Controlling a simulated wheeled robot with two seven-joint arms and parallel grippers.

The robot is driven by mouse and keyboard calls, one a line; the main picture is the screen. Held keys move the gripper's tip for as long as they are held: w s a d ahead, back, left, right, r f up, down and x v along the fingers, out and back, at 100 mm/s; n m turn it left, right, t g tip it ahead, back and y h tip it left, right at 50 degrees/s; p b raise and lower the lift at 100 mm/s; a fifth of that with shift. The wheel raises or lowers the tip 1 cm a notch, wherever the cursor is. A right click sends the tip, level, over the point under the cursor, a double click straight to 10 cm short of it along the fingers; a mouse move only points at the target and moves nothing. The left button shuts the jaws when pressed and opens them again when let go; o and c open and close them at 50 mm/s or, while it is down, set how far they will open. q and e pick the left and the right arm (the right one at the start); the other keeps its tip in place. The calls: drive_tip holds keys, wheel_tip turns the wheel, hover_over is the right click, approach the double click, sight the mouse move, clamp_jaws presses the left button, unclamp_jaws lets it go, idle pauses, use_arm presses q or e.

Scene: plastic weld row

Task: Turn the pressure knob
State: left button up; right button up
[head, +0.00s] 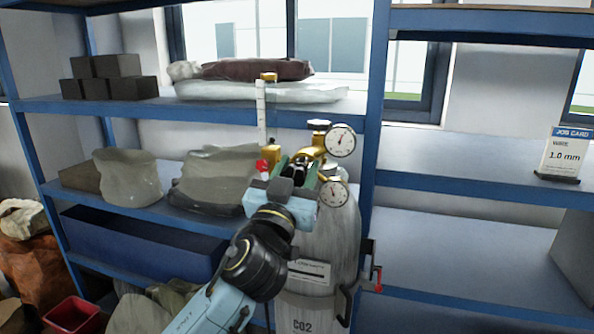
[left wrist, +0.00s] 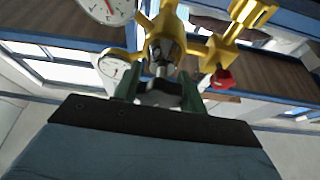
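The pressure knob (left wrist: 161,94) is a dark grey, lobed knob on a short stem in front of the brass regulator (left wrist: 165,46). In the head view the regulator sits on top of the grey CO2 cylinder (head: 325,245), with a round gauge (head: 341,140) above and another gauge (head: 334,193) below. My left gripper (head: 298,170) is at the regulator, and its green fingers (left wrist: 160,88) lie on both sides of the knob and appear to touch it. In the head view the gripper mostly hides the knob. My right gripper is not in view.
A flow tube (head: 262,115) and a red knob (head: 262,166) stand just left of my left gripper. Blue shelving (head: 200,105) with sacks and dark blocks is behind. A job card (head: 562,153) stands on the right shelf. A red bin (head: 72,314) is at the lower left.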

use_arm(q)
drive_tip(key=shift+c, duration=1.1)
drive_tip(key=m+h+p, duration=0.1)
drive_tip(key=m, duration=0.1)
drive_tip(key=m+g+h+p, duration=0.1)
drive_tip(key=m+p, duration=0.1)
drive_tip(key=m, duration=0.1)
drive_tip(key=shift+r, duration=0.1)
drive_tip(key=shift+d+m+g+h, duration=0.15)
drive_tip(key=shift+m+g+h, duration=0.3)
drive_tip(key=shift+m, duration=0.65)
drive_tip(key=shift+f, duration=0.2)
drive_tip(key=o, duration=1)
drive_tip(key=shift+c, duration=0.2)
